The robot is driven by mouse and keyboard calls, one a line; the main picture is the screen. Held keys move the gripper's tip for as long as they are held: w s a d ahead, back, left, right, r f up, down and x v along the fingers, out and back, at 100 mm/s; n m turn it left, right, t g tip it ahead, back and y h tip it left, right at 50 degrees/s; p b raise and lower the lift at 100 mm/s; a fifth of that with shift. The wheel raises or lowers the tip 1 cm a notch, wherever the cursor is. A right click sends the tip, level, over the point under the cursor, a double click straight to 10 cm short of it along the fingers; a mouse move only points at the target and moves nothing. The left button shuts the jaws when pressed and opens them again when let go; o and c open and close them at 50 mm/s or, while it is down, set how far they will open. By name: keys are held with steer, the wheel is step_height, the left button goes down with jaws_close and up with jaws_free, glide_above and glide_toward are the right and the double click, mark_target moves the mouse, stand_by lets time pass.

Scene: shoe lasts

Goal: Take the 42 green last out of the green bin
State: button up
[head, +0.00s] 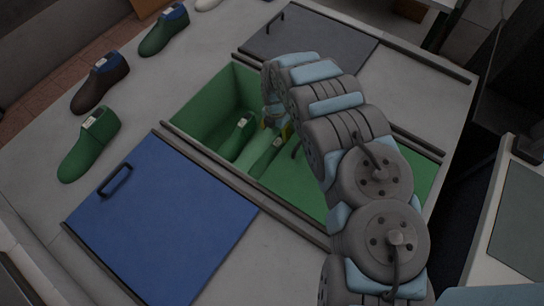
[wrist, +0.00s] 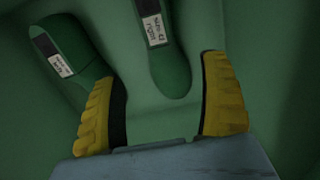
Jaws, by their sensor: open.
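The green bin (head: 193,119) is open, its inner walls showing. Two green lasts lie in it: one on the left (head: 236,139) and one nearer my gripper (head: 264,155). My gripper (wrist: 158,70) is inside the bin, open, with yellow ribbed fingers. In the wrist view the middle last (wrist: 172,75) has its rounded end between the fingertips, with gaps on both sides. Its white label seems to read size 42. The other last (wrist: 85,55) lies at the left, partly behind the left finger. Its label is too small to read surely. My arm hides part of the bin in the head view.
A blue lid (head: 160,215) with a handle lies at front left, a grey lid (head: 310,42) at the back, and a green lid (head: 385,170) at right. Green lasts (head: 88,145) (head: 163,32) and a brown last (head: 98,85) stand on the grey tabletop (head: 35,190) at left.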

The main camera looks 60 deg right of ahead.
mark_target(275, 145)
steer(key=shift+w+f+b, duration=0.15)
steer(key=shift+f+b, duration=1.75)
steer(key=shift+f, duration=3.8)
steer(key=c, duration=1.4)
